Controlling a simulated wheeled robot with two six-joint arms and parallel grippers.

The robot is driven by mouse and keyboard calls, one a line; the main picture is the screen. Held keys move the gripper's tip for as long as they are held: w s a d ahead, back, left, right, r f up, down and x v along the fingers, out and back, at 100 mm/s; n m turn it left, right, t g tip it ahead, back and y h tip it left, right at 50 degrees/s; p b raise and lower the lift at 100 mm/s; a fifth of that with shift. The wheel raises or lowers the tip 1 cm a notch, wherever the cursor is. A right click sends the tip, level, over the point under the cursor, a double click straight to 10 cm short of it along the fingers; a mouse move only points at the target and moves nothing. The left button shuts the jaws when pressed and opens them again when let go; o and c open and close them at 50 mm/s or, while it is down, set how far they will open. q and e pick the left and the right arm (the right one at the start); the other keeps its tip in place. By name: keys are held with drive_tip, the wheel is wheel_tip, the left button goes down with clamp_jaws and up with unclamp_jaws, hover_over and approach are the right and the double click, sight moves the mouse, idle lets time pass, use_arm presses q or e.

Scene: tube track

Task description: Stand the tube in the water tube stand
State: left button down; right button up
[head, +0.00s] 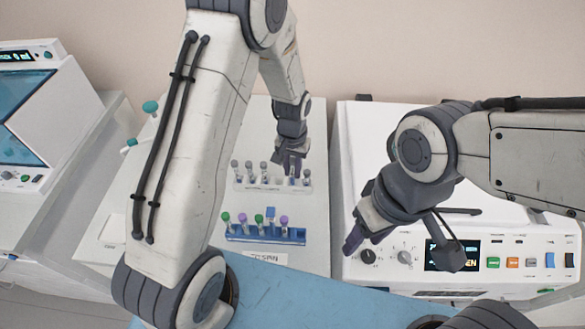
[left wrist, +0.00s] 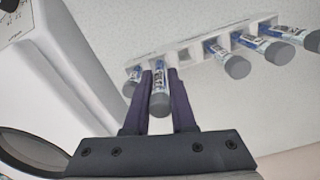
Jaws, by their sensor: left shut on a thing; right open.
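A white stand (head: 240,186) holds a row of grey-capped tubes, and it also shows in the left wrist view (left wrist: 196,48). My left gripper (head: 291,168) is over the right part of this stand. In the left wrist view my left gripper (left wrist: 160,76) is shut on a grey-capped tube (left wrist: 159,104), cap toward the camera. The tube's lower end is at the stand's row; I cannot tell how deep it sits. My right gripper (head: 352,236) is open and empty, in front of the white machine.
A blue rack (head: 290,238) with green- and purple-capped tubes stands in front of the white stand. The white machine (head: 345,125) with knobs and a display fills the right. Another machine (head: 75,100) stands at the left. A neighbouring grey-capped tube (left wrist: 131,88) is close to my left fingers.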

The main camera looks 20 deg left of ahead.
use_arm(q)
drive_tip(key=shift+f, duration=0.45)
drive_tip(key=c, duration=0.7)
unclamp_jaws()
drive_tip(key=shift+o, duration=0.2)
wheel_tip(320, 180, up, 11)
drive_tip(key=b, duration=0.2)
drive_tip(key=shift+f+b, duration=0.2)
drive_tip(key=shift+b, duration=0.1)
drive_tip(key=shift+d, duration=0.1)
drive_tip(key=s+d+r+m, duration=0.1)
drive_tip(key=s+d+m, duration=0.1)
drive_tip(key=s, duration=0.6)
drive_tip(key=s+d+r+m+b, duration=0.1)
drive_tip(key=s+d+r+m, duration=0.1)
drive_tip(key=s, duration=0.6)
drive_tip(key=s+d+r+m+h+b, duration=0.1)
drive_tip(key=s+d, duration=0.3)
drive_tip(key=s, duration=0.4)
drive_tip(key=shift+s+d+r+m, duration=0.2)
drive_tip(key=shift+s+d+m, duration=0.1)
drive_tip(key=shift+m, duration=0.4)
